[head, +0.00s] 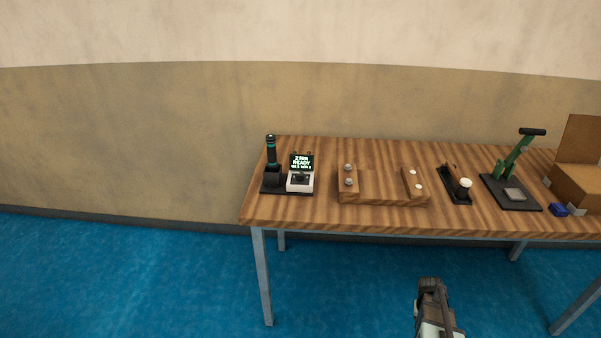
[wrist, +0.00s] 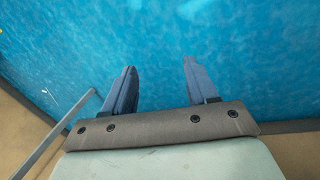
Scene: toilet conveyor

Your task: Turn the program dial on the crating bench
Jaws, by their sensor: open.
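The crating bench (head: 325,215) is a wooden table with grey metal legs. At its left end a small white unit (head: 300,182) with a dark round knob and a lit screen (head: 301,162) stands beside a dark upright cylinder with teal rings (head: 271,153). The knob looks like the program dial, but it is too small to read its setting. My gripper (head: 431,283) is in front of the bench, over the blue floor and well apart from the dial. In the wrist view my gripper (wrist: 158,80) is open, with nothing between its two fingers.
Right of the dial unit are a wooden fixture (head: 382,199) with metal knobs, a white-knobbed device (head: 465,184), a green-levered press (head: 516,158), a blue object (head: 559,209) and an open cardboard box (head: 580,185). The floor in front of the bench is clear.

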